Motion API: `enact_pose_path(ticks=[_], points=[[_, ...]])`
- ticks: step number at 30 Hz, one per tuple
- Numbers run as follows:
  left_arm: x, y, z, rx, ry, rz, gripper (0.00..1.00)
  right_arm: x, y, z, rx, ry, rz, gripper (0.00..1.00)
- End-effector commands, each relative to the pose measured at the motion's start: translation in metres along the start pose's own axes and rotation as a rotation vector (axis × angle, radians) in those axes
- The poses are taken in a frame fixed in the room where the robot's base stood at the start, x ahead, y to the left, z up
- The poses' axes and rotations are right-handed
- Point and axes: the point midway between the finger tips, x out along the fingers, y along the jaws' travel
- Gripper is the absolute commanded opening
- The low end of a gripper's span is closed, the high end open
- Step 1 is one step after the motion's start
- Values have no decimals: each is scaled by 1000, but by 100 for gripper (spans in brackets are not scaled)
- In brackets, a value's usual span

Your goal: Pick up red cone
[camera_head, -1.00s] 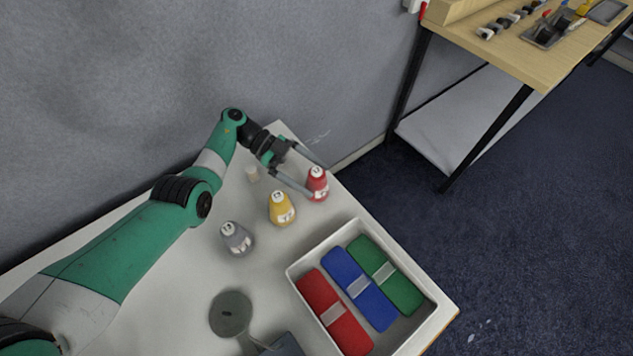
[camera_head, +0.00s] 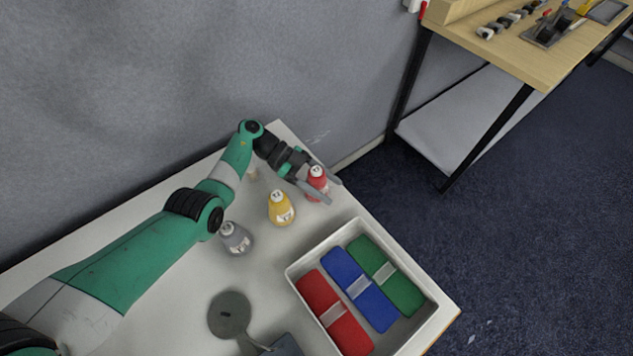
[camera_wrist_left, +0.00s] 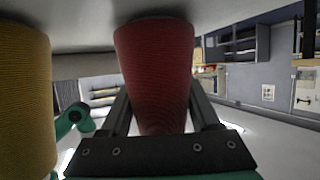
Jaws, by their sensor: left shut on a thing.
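The red cone (camera_head: 317,178) stands near the far right edge of the white table, with a white top and a label. My left gripper (camera_head: 322,190) is around it, one finger on each side. In the left wrist view the red cone (camera_wrist_left: 156,70) fills the space between the two fingers (camera_wrist_left: 160,105), and its ridged surface shows. The gripper is shut on it. I cannot tell whether the cone is clear of the table. My right gripper is in neither view.
A yellow cone (camera_head: 281,208) stands close beside the red one, and a grey cone (camera_head: 236,238) stands nearer. A white tray (camera_head: 291,270) holds red, blue and green rolled cloths. A round grey disc (camera_head: 229,314) lies at the front. A wall (camera_head: 200,70) runs behind the table.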

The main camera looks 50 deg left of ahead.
Motion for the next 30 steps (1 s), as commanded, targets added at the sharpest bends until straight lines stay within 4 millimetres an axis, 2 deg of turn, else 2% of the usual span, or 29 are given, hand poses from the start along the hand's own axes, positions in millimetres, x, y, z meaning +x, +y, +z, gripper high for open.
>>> enact_pose_path(ticks=[1,2,11,14,22,26,30], points=[[0,0,0,0,0,0,6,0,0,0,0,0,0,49],[0,0,0,0,0,0,0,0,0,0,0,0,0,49],[-2,0,-5,2,1,-1,0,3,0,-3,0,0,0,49],[-9,-1,-21,4,0,-2,0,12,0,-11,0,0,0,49],[-32,0,-77,4,0,-1,0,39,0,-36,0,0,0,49],[-38,0,-91,3,0,-1,0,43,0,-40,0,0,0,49],[-39,0,-94,1,1,0,0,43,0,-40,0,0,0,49]])
